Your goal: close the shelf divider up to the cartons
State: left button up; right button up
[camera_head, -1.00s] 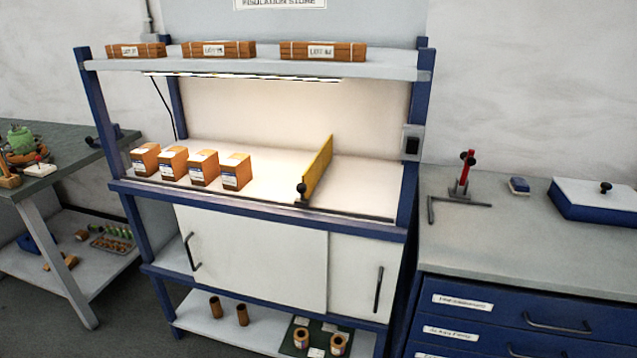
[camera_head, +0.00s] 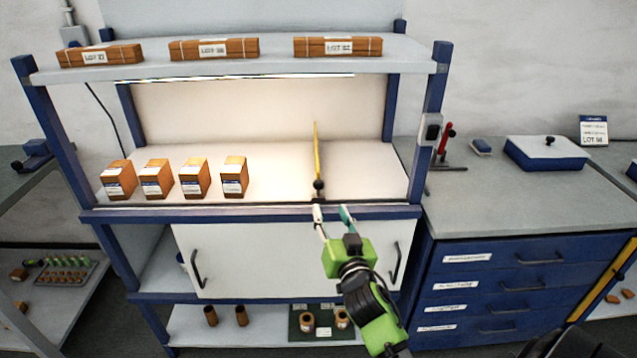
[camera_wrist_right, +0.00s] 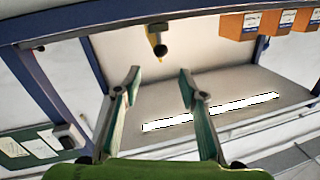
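The shelf divider (camera_head: 317,150) is a thin yellow upright plate on the lit middle shelf (camera_head: 275,180), with a black knob (camera_head: 319,185) at its front end. Several orange cartons (camera_head: 234,177) with white-blue labels stand in a row to its left, with a clear gap between. My right gripper (camera_head: 331,210) is open and empty, just in front of and below the knob, apart from it. The right wrist view looks inverted; there the knob (camera_wrist_right: 160,50) lies beyond the open fingertips (camera_wrist_right: 159,74) and the cartons (camera_wrist_right: 240,24) are at upper right. My left gripper is out of view.
The rack's blue front rail (camera_head: 250,213) runs below the shelf edge, close to my right gripper. An upper shelf (camera_head: 240,68) holds labelled bundles above. A blue drawer cabinet (camera_head: 500,265) stands at the right. The shelf between cartons and divider is bare.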

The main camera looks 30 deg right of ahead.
aim_at(319, 188)
jog(key=x, duration=0.6)
jog(key=p+x, duration=0.1)
jog(key=x, duration=0.6)
jog(key=shift+w+f, duration=0.1)
jog(key=shift+f, duration=0.1)
grip_shut()
